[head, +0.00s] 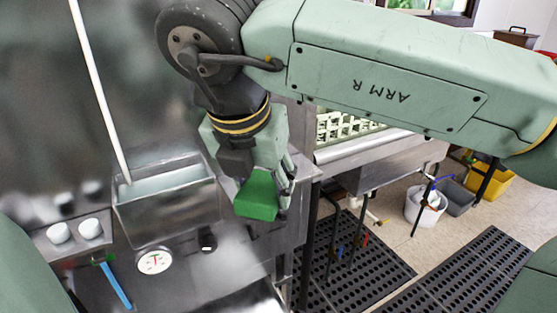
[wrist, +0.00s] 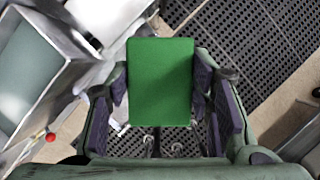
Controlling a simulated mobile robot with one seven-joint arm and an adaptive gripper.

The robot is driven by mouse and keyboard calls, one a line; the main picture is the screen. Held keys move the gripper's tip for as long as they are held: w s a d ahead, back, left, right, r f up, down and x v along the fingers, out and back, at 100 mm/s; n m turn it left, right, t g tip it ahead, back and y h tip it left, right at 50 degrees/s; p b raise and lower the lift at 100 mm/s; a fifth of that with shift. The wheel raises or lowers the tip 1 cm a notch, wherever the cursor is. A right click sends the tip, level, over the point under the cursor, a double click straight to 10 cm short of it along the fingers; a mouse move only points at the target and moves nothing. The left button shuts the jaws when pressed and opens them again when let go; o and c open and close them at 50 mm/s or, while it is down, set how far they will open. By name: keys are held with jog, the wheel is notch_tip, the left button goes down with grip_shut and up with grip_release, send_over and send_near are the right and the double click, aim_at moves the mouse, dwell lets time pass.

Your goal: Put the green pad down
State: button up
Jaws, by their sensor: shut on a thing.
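The green pad (head: 258,197) is a flat-faced green block held at the end of my arm in the head view. It also fills the middle of the wrist view (wrist: 160,82). My gripper (head: 263,185) is shut on the pad, with a dark finger on each side of it in the wrist view (wrist: 160,95). The pad hangs in the air near the right edge of the steel counter (head: 235,255). In the wrist view, dark floor matting shows beyond the pad. The pad's underside is hidden.
A steel basin (head: 168,205), two white knobs (head: 75,231), a round dial (head: 154,261) and a blue-handled brush (head: 117,287) are on the left. A rack (head: 345,127) stands behind my gripper. Black mats (head: 455,275), a white bucket (head: 424,207) and a yellow bin (head: 490,183) are on the floor.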

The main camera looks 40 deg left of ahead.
jog(key=w+a+p, duration=0.1)
jog(key=w+a, duration=0.1)
jog(key=w, duration=0.1)
jog(key=w+a+p, duration=0.1)
jog(key=w+a, duration=0.2)
jog(key=w, duration=0.1)
jog(key=w+a+f+p, duration=0.1)
jog(key=w+a+p, duration=0.1)
jog(key=w, duration=0.1)
jog(key=shift+w+a, duration=0.15)
jog(key=shift+w, duration=0.25)
jog(key=shift+w+f, duration=0.15)
notch_tip(320, 180, down, 4)
jog(key=shift+r+p, duration=0.25)
jog(key=shift+p, duration=0.45)
jog(key=shift+f+b, duration=0.5)
jog(key=shift+b, duration=0.4)
jog(key=shift+f, duration=0.15)
jog(key=o, duration=0.7)
jog(key=shift+s, duration=0.2)
jog(key=o, duration=0.3)
jog(key=shift+w+f, duration=0.1)
jog(key=shift+f, duration=0.05)
jog(key=shift+o, duration=0.5)
